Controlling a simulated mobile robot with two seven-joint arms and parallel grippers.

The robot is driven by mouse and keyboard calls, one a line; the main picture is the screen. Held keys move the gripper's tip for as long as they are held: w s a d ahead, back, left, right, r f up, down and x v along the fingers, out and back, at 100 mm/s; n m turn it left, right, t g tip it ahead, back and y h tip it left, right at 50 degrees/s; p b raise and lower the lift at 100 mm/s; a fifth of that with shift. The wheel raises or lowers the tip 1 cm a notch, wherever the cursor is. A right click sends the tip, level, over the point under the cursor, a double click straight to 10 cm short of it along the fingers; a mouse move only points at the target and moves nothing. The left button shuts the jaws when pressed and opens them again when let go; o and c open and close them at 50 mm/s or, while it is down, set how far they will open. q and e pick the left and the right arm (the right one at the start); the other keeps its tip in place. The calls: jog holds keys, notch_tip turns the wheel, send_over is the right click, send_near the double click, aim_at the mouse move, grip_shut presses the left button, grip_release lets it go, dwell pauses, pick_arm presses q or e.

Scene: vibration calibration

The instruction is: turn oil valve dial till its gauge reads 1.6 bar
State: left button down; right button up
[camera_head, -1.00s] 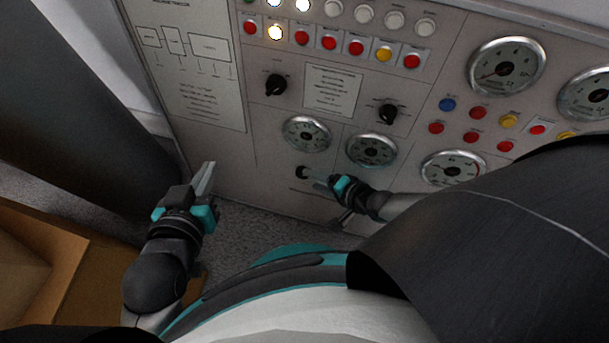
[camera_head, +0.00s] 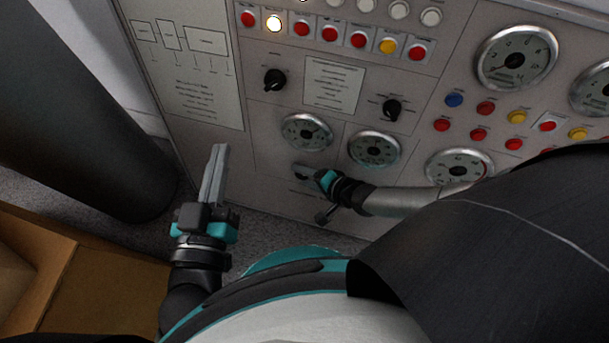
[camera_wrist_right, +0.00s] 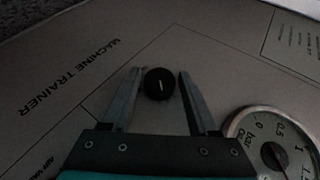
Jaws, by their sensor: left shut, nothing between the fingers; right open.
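A round black dial (camera_wrist_right: 160,84) with a white mark sits on the panel between the tips of my right gripper (camera_wrist_right: 156,76), which is open with a finger on either side. In the head view my right gripper (camera_head: 308,173) covers most of the dial, below the left small gauge (camera_head: 307,132). A bar gauge (camera_wrist_right: 272,145) is partly in the right wrist view, cut off at the edge; its exact reading cannot be told. The dial's own label is not readable. My left gripper (camera_head: 218,160) is shut and empty, in front of the panel's lower left.
A second small gauge (camera_head: 374,149) is right of the first. Black rotary switches (camera_head: 274,80) (camera_head: 392,110) and rows of coloured buttons (camera_head: 330,34) sit above. A dark column (camera_head: 80,110) and a cardboard box (camera_head: 50,265) are at the left.

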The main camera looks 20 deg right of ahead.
dwell(0.3)
grip_shut()
dwell(0.4)
